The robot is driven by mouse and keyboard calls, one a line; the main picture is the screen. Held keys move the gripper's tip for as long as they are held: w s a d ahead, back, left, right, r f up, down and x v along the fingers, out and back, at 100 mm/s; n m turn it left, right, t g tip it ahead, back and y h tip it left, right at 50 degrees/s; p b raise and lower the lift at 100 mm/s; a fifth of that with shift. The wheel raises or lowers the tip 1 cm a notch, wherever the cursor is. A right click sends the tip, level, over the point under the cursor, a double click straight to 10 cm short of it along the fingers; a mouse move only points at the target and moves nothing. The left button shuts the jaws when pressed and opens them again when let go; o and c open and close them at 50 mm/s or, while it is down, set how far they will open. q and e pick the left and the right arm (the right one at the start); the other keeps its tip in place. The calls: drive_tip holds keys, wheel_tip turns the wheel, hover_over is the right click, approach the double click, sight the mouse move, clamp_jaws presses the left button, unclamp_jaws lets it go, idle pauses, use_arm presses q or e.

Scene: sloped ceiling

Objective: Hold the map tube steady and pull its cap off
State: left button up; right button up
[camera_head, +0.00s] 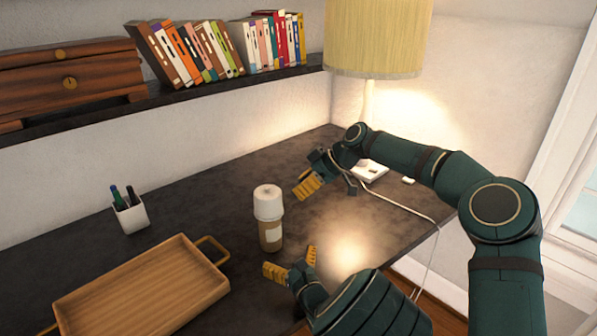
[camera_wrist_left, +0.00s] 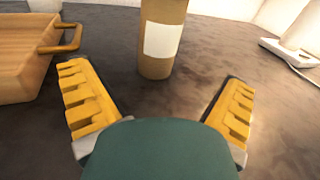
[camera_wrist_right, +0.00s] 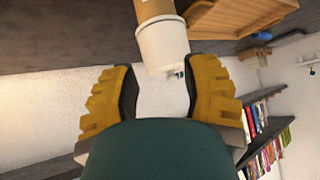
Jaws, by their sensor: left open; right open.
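The map tube (camera_head: 271,235) stands upright on the dark desk, brown with a pale label, with its white cap (camera_head: 268,202) on top. My left gripper (camera_head: 290,262) is open and empty, low in front of the tube. In the left wrist view the tube's lower body (camera_wrist_left: 161,40) is ahead, beyond and between the fingertips, apart from them. My right gripper (camera_head: 310,180) is open to the right of the cap at about its height. In the right wrist view the cap (camera_wrist_right: 162,45) lies just beyond the open fingers, with nothing held.
A wooden tray (camera_head: 145,292) with handles lies left of the tube. A white pen cup (camera_head: 131,214) stands at the back left. A lamp (camera_head: 377,40) and a white cable (camera_head: 400,203) are at the right. A shelf of books (camera_head: 190,50) is above.

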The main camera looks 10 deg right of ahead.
sight(268, 224)
use_arm(q)
drive_tip(key=shift+w, duration=0.15)
drive_tip(key=x, duration=1.3)
drive_tip(key=shift+w, duration=0.3)
use_arm(e)
drive_tip(key=r+n, duration=0.1)
drive_tip(key=r+n+y, duration=0.1)
drive_tip(key=a+r, duration=0.1)
drive_tip(key=r, duration=0.1)
drive_tip(key=shift+w+n, duration=0.4)
